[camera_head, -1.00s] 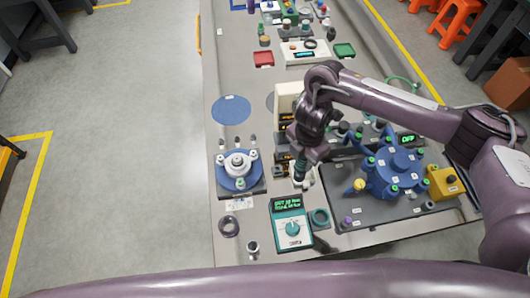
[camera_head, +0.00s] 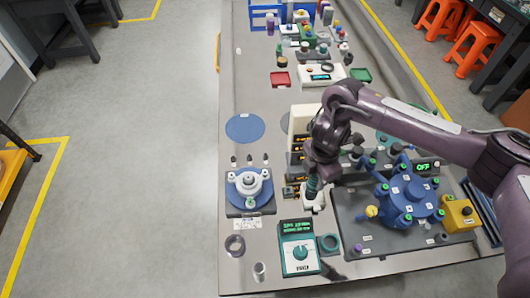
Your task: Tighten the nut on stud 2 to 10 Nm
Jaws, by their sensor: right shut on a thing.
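The white flange (camera_head: 243,183) with its studs sits on a blue round plate on a dark base, left of my right gripper. A small green piece (camera_head: 250,202) shows at its front; I cannot tell which stud is stud 2. Several small dark nuts or studs (camera_head: 250,159) stand in a row behind it. My right gripper (camera_head: 316,176) points down and is shut on a teal-handled tool (camera_head: 313,187), just over a white holder (camera_head: 314,201). I cannot tell whether the tool touches the holder. My left gripper is out of view.
A teal ring (camera_head: 329,243), dark ring (camera_head: 235,245) and metal cup (camera_head: 260,271) lie nearby. A blue valve manifold (camera_head: 406,199) fills the right side.

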